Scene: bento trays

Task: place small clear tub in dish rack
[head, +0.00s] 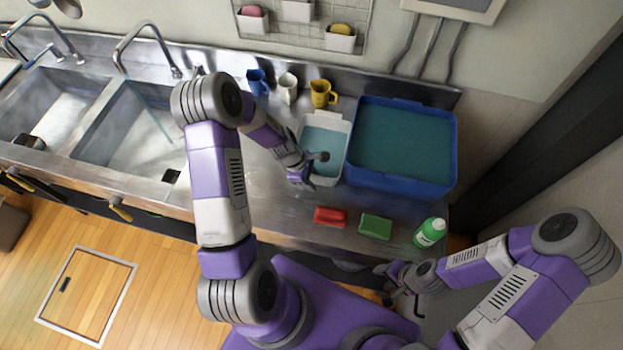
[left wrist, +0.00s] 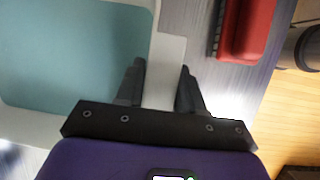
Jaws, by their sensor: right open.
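A small pale tub (head: 326,181) with teal contents stands on the steel counter, left of a large blue tub; I cannot tell whether its walls are clear. My left gripper (head: 301,178) is at its near left side, and my arm hides part of it. In the left wrist view my left gripper (left wrist: 160,78) is open. Its fingers appear on either side of the tub's pale rim (left wrist: 167,62), one over the teal area and one outside; contact is unclear. My right gripper (head: 393,279) is open and empty before the counter's front edge. I cannot make out a dish rack.
The blue tub (head: 451,150) holds teal contents. A red block (head: 330,216), a green block (head: 376,226) and a green bottle (head: 429,233) are near the front edge. Blue, white and yellow mugs (head: 322,94) stand behind. Sink basins (head: 140,135) are left; a wall grid (head: 300,35) holds small bins.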

